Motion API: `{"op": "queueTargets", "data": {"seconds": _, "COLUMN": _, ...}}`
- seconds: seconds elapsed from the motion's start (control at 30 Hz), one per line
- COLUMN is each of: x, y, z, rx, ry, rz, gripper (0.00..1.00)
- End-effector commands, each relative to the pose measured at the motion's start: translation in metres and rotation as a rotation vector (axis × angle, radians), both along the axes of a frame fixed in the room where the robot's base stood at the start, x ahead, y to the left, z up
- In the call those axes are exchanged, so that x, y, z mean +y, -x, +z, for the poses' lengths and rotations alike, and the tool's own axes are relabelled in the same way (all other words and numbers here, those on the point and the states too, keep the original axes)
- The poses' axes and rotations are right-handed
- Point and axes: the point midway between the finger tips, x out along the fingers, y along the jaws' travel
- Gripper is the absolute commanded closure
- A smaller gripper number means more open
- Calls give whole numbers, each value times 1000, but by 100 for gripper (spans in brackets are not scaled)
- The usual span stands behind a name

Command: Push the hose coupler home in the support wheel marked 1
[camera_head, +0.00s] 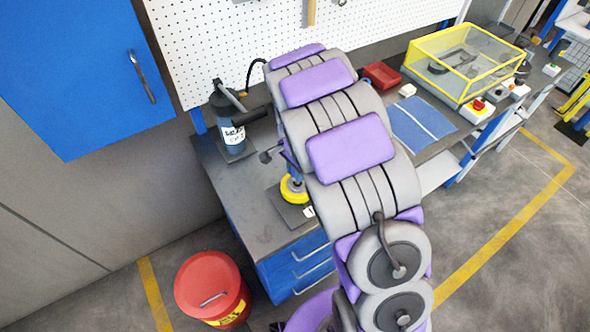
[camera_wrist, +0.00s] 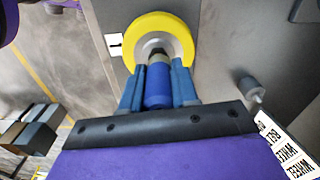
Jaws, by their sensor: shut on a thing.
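The support wheel (camera_wrist: 166,21) is a yellow ring around a grey hub in the wrist view. It also shows in the head view (camera_head: 289,190), low on the workbench and partly hidden by my arm. A white tag (camera_wrist: 115,44) lies beside it; its mark is too small to read. My gripper (camera_wrist: 158,72) is shut on the hose coupler (camera_wrist: 158,88), a blue cylinder with a dark front end. The coupler points at the wheel's hub, and its dark end overlaps the hub's near edge. I cannot tell how deep it sits. My arm hides the gripper in the head view.
A dark labelled canister (camera_head: 232,128) stands behind the wheel at the back of the bench (camera_head: 225,185). A grey knob (camera_wrist: 249,86) is right of the gripper. A red bin (camera_head: 213,288) stands on the floor. A yellow-framed case (camera_head: 462,62) is farther right.

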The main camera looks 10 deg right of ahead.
Motion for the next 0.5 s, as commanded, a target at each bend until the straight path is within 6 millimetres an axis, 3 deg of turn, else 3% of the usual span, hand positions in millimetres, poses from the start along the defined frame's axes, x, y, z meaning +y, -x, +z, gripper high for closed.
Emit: {"op": "queueTargets", "data": {"seconds": 0.5, "x": -8, "y": 0, "z": 0, "rx": 0, "ry": -5, "rz": -5, "gripper": 100}}
